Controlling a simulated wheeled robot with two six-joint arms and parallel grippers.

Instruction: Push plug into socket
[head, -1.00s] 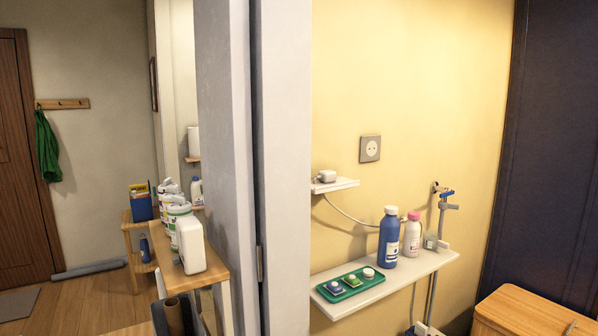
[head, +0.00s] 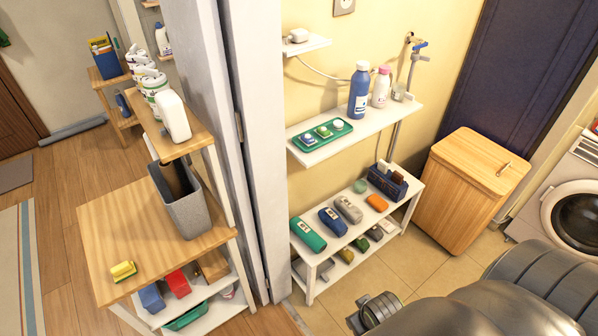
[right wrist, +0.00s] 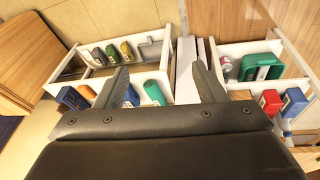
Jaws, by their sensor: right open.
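The plug (head: 297,36) is a small white block on the small upper white shelf (head: 318,43), with a pale cable running from it behind the bottles. My right gripper (right wrist: 159,80) is open and empty in the right wrist view, above the low shelves and well apart from the plug. Neither plug nor socket shows in the right wrist view. My left gripper is out of view.
Below the plug, a white shelf (head: 400,118) holds bottles and a green tray (head: 319,133). A lower rack (head: 407,187) carries several packets. A grey door frame (head: 262,130) stands left of them. A wooden hamper (head: 468,195) and washer (head: 575,215) are at right.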

